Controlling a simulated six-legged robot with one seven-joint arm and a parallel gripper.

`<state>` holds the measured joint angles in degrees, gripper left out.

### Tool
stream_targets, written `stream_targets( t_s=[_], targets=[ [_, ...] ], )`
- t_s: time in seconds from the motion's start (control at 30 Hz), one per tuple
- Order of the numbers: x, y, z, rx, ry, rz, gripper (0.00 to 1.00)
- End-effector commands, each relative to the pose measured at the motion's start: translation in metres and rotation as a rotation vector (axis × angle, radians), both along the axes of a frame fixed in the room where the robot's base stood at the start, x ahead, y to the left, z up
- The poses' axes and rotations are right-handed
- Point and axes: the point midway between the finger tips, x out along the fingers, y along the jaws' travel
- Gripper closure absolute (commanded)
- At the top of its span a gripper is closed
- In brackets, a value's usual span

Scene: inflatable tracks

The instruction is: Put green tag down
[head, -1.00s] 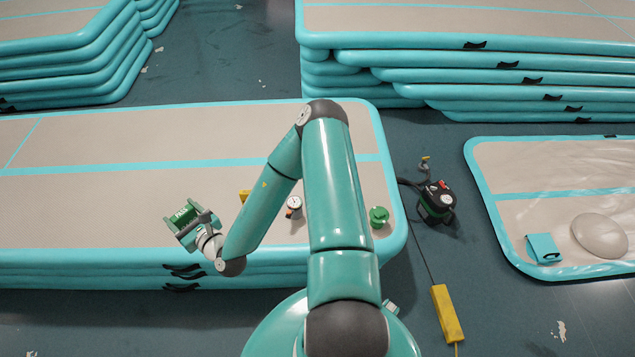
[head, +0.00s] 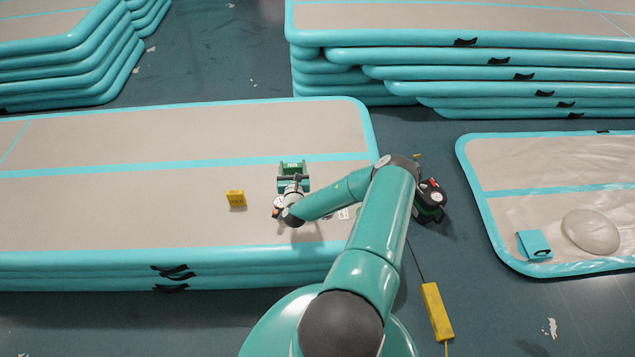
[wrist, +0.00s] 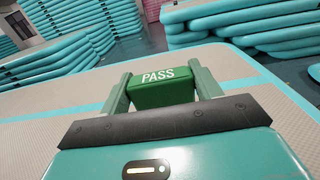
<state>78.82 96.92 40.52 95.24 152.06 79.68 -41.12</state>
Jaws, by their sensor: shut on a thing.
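The green tag (wrist: 166,88) is marked "PASS" in white. In the wrist view it sits between the two fingers of my gripper (wrist: 163,86), which is shut on it. In the head view the green tag (head: 291,168) and my gripper (head: 293,180) are over the stacked inflatable track (head: 120,215), near its blue centre stripe and right of a yellow tag. I cannot tell whether the tag touches the track. My gripper hides part of the tag.
The yellow tag (head: 236,199) stands on the track to the left. A black pump (head: 430,200) is on the floor beyond the track's right end, with a yellow box (head: 437,311) nearer. A flat track (head: 590,180) lies at right. The track's left side is clear.

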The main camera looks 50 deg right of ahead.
Motion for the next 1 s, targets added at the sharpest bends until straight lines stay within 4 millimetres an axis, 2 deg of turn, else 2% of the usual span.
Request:
stream_targets(
  t_s=[0.17,0.57,0.8,1.0],
  targets=[
    [-0.007,-0.023,-0.009,-0.003,0.002,-0.024,0.61],
    [-0.001,-0.105,-0.048,-0.003,0.003,-0.021,0.61],
    [0.002,-0.131,-0.082,-0.003,0.003,-0.020,0.61],
    [0.003,-0.143,-0.096,0.000,0.003,-0.019,0.61]
  ],
)
